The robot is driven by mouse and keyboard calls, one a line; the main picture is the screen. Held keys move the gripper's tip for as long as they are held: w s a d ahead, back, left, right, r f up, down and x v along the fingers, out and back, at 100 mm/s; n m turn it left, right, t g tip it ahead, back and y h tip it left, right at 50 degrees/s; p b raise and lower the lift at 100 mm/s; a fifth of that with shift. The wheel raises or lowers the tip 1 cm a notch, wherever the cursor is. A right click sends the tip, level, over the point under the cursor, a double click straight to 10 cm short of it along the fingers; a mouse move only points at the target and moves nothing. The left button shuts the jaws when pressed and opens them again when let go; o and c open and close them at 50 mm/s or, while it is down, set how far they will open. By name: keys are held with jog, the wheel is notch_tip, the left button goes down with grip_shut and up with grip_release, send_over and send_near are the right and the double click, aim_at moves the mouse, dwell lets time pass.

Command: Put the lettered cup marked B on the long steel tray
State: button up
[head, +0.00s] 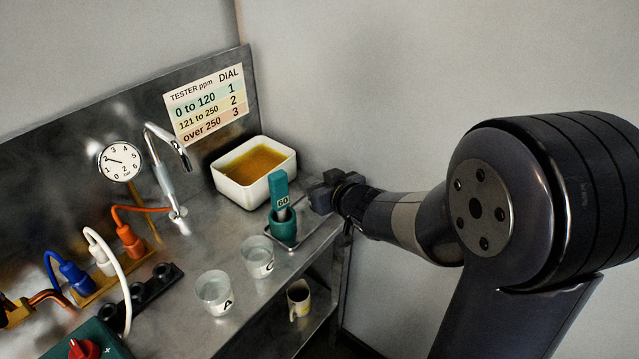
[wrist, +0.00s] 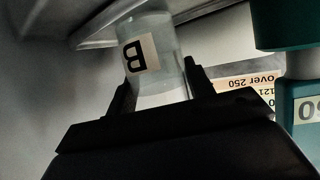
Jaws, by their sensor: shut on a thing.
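A clear cup marked B (wrist: 150,57) sits between the fingers of my gripper (wrist: 158,92) in the wrist view, and the fingers are shut on it. That view is upside down, and so is the letter. In the head view my gripper (head: 318,197) is at the right end of the counter, just right of the teal tester; the cup is not discernible there. A steel piece with a raised edge, likely the long steel tray (head: 310,232), lies by the tester. A steel edge (wrist: 100,28) shows close to the cup's base; I cannot tell whether they touch.
Cups A (head: 214,293) and C (head: 257,257) stand on the counter in front. A white basin (head: 228,187) of amber liquid is behind. A mug (head: 299,298) is on the lower shelf.

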jog(key=shift+f, duration=0.15)
jog(key=o, duration=1)
jog(key=shift+s+d+r, duration=0.1)
jog(key=shift+s+r, duration=0.05)
jog(key=shift+r, duration=0.2)
jog(key=p+v, duration=0.3)
jog(key=v, duration=0.8)
jog(key=shift+s+d+p, duration=0.15)
jog(key=shift+s+p, duration=0.15)
jog(key=shift+p, duration=0.05)
